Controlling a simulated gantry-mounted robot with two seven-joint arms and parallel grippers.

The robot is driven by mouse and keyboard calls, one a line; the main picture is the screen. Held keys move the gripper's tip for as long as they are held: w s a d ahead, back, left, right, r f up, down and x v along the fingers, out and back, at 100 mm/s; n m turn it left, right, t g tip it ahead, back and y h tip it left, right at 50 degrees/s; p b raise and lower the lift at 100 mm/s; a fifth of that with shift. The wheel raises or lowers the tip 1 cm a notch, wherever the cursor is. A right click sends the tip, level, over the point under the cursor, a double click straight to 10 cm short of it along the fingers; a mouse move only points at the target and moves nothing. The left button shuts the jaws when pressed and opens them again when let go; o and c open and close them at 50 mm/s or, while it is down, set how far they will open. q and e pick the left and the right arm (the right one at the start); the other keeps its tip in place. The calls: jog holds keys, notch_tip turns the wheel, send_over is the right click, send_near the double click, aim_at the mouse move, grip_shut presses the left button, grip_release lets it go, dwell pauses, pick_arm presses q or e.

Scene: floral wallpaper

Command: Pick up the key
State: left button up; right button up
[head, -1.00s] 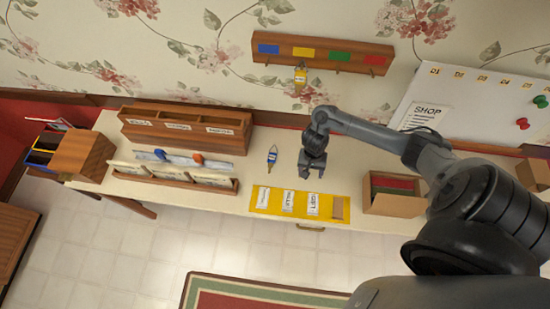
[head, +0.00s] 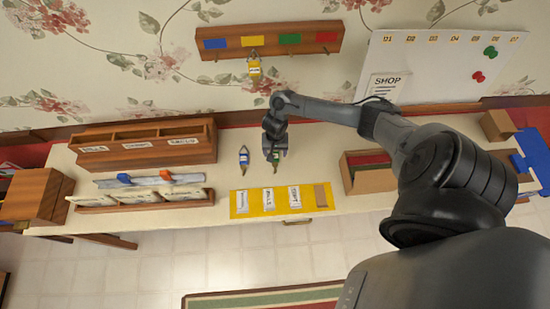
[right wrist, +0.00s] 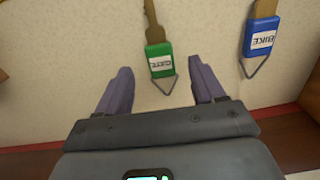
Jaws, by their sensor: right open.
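A key with a green tag (right wrist: 160,62) lies on the table, and its tag and wire loop sit between the spread fingers of my right gripper (right wrist: 158,78) in the right wrist view. The fingers stand apart from the tag on both sides, open and empty. In the head view, my right gripper (head: 275,152) hides part of the green key (head: 276,159). A key with a blue tag (head: 244,157) lies just left of it, also in the right wrist view (right wrist: 262,37). A yellow-tagged key (head: 254,68) hangs on the wall rack. My left gripper is not in view.
The wooden rack (head: 328,32) has blue, yellow, green and red labels. A yellow mat (head: 239,204) with white labels lies at the table's front. Bare table surrounds the keys.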

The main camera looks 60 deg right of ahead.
jog(key=shift+f+b, duration=0.4)
jog(key=shift+f, duration=1.3)
jog(key=shift+c, duration=0.3)
jog(key=c, duration=1.1)
jog(key=shift+o, duration=0.2)
